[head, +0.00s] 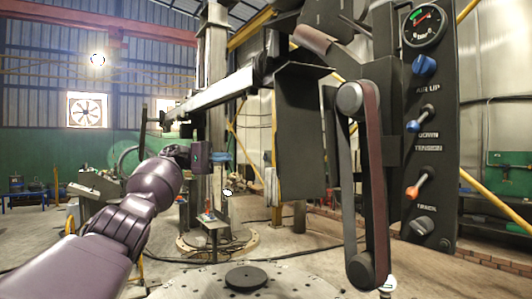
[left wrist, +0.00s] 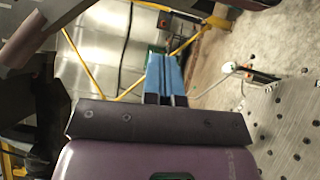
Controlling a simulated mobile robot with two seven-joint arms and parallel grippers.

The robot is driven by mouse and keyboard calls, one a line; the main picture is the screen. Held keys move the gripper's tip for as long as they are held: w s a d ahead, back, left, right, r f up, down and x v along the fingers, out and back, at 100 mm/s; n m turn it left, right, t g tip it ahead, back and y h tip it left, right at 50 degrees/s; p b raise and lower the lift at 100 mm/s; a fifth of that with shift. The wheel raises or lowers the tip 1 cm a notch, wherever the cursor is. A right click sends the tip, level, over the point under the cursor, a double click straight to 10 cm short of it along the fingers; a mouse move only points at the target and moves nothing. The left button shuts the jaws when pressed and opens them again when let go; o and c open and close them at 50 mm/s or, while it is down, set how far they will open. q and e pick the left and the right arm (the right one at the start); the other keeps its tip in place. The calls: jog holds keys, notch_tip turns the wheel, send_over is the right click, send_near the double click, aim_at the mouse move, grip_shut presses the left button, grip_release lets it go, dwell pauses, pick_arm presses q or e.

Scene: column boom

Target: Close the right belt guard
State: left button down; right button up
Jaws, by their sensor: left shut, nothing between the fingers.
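A dark flat panel (head: 303,135), which looks like the belt guard, stands swung out to the left of the belt (head: 374,170). The brown belt runs around an upper and a lower roller and is uncovered on the side I see. My left gripper (head: 226,157) is left of the panel, apart from it in the picture, with its blue fingers pointing right. In the left wrist view the blue fingers (left wrist: 164,74) are together with nothing between them. My right gripper is in neither view. Any handle on the panel is not clear.
A control panel (head: 428,130) with a gauge, knobs and levers stands right of the belt. A long boom (head: 230,90) crosses behind my left arm to a column. A round drilled plate (head: 195,285) with a black disc (head: 246,278) lies low in front. Floor shows between them.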

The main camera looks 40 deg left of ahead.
pick_arm(q)
jog(key=s+d+x, duration=0.1)
jog(key=s+x, duration=0.1)
jog(key=x, duration=1)
jog(key=shift+d, duration=0.45)
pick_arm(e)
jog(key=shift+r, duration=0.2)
pick_arm(q)
jog(key=shift+r, duration=0.15)
jog(key=shift+s+d, duration=0.1)
jog(key=shift+s, duration=0.1)
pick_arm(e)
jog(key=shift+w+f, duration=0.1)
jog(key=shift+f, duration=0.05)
pick_arm(q)
jog(key=shift+s+d+n+t+y+b, duration=0.3)
jog(key=shift+t+b, duration=0.1)
jog(key=shift+t, duration=0.1)
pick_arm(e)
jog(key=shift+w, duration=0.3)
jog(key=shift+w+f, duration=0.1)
